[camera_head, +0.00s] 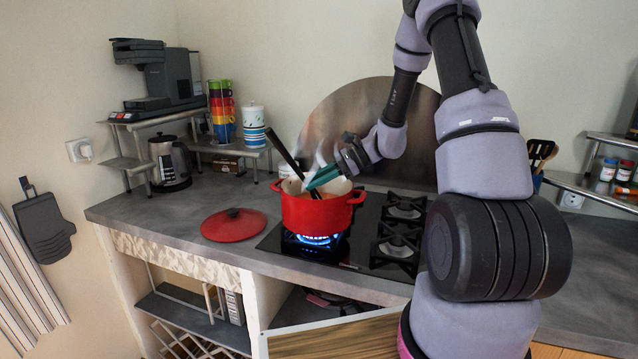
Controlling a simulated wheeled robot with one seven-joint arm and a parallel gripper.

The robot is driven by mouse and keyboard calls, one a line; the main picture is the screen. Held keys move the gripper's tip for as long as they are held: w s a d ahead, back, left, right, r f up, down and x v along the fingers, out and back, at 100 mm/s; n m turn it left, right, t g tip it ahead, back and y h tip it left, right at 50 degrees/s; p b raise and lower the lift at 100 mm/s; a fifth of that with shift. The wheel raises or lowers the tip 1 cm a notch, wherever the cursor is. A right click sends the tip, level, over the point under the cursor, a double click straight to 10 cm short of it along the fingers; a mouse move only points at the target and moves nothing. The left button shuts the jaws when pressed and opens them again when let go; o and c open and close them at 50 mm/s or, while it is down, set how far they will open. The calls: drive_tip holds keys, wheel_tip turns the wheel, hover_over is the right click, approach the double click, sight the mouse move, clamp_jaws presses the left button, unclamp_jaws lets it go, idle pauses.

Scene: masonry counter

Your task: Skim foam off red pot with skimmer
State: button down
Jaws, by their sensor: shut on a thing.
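The red pot (312,214) stands on the front left burner, with a blue flame under it. Its inside is pale, and a little orange-brown content shows; foam cannot be made out clearly. A long black handle (282,149), apparently the skimmer's, slants up and left out of the pot. Its lower end is hidden in the pot. My gripper (312,184), with teal fingers, reaches in from the upper right over the pot's opening. It is shut on the skimmer near the lower part of the handle; the exact contact is hard to see.
The red lid (234,225) lies on the counter left of the hob. The black gas hob (377,236) has other burners right of the pot. A kettle (170,163), coffee machine (160,76) and stacked coloured cups (222,108) stand at the back left.

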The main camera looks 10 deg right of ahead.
drive_tip(key=s+a+r, duration=0.1)
drive_tip(key=a+r, duration=0.2)
drive_tip(key=r, duration=0.5)
drive_tip(key=s+a+r, duration=0.2)
drive_tip(key=a+r, duration=0.2)
drive_tip(key=r, duration=0.4)
drive_tip(key=shift+s+r, duration=0.25)
idle(1.1)
drive_tip(key=shift+a, duration=0.1)
